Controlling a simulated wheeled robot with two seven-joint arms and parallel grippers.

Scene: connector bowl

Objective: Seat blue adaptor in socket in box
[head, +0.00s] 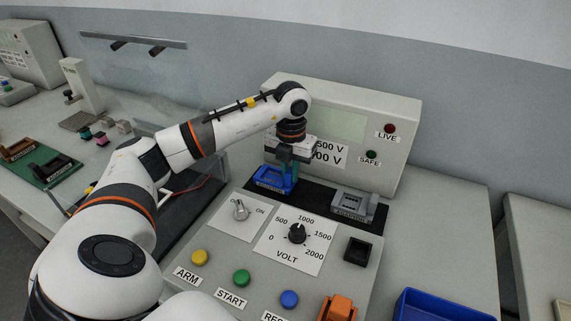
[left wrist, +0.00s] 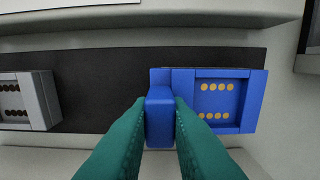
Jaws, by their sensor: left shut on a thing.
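The blue adaptor (head: 271,180) is at the left end of a black strip (head: 316,196) on the top of the test box (head: 232,261). In the left wrist view the blue adaptor (left wrist: 247,105) shows gold contacts in its recess and a raised blue grip at its side. My left gripper (head: 288,166) points down, with its teal fingers shut on that grip; the fingers also show in the left wrist view (left wrist: 160,112). Whether the adaptor is fully down in a socket cannot be told. My right gripper is out of view.
A grey adaptor (head: 354,205) sits at the strip's right end. The panel has a volt dial (head: 297,233), a switch (head: 240,210) and coloured buttons. The upright display housing (head: 383,108) stands close behind. A blue tray (head: 437,306) is at front right.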

